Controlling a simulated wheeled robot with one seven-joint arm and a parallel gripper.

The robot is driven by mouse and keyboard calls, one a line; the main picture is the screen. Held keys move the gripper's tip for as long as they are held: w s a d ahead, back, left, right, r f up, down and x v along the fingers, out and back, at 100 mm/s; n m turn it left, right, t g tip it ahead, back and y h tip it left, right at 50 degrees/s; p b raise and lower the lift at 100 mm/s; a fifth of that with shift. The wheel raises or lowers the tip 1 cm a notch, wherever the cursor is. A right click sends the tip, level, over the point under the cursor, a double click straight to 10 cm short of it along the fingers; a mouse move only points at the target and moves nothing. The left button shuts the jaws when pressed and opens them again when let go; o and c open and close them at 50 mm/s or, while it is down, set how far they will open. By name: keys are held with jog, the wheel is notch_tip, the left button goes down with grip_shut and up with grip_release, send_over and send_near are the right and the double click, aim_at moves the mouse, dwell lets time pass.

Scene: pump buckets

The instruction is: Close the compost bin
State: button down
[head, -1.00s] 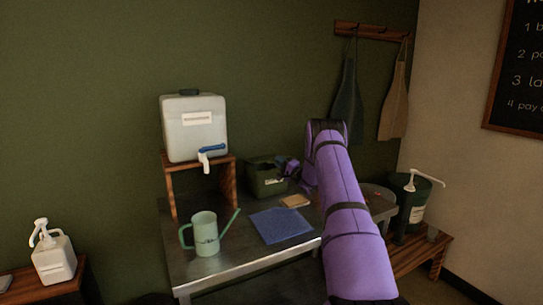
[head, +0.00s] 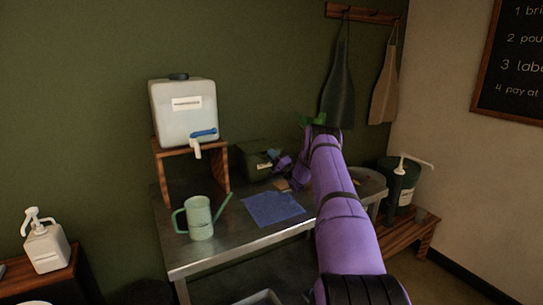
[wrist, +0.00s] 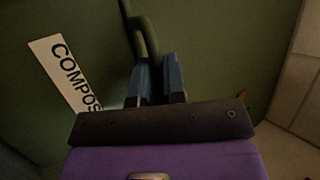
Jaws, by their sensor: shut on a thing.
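The compost bin (head: 251,163) is a dark green box at the back of the metal table, right of the wooden stand. Its white label, reading "COMPOS", shows on a green face (wrist: 68,75) in the wrist view. My gripper (head: 272,156) is at the bin's right side in the head view. In the wrist view, its blue fingers (wrist: 158,60) are shut on a curved green handle (wrist: 140,32) in front of the green face. My gripper hides part of the bin, and I cannot tell how far its lid is open.
A white dispenser (head: 184,112) stands on the wooden stand (head: 162,171). A green watering can (head: 200,218) and a blue cloth (head: 273,209) lie nearer on the table (head: 235,246). A dark pump bucket (head: 399,180) stands on a bench at right.

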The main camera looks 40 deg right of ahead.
jog(key=c, duration=1.5)
grip_release()
jog(key=shift+f, duration=0.1)
jog(key=shift+s+f, duration=0.2)
jog(key=shift+s, duration=0.05)
jog(key=s, duration=0.4)
jog(key=s+d, duration=0.1)
jog(key=s, duration=0.4)
jog(key=s+f, duration=0.1)
jog(key=s, duration=0.4)
jog(key=shift+d+f, duration=0.1)
jog(key=shift+d, duration=0.3)
jog(key=shift+w, duration=0.1)
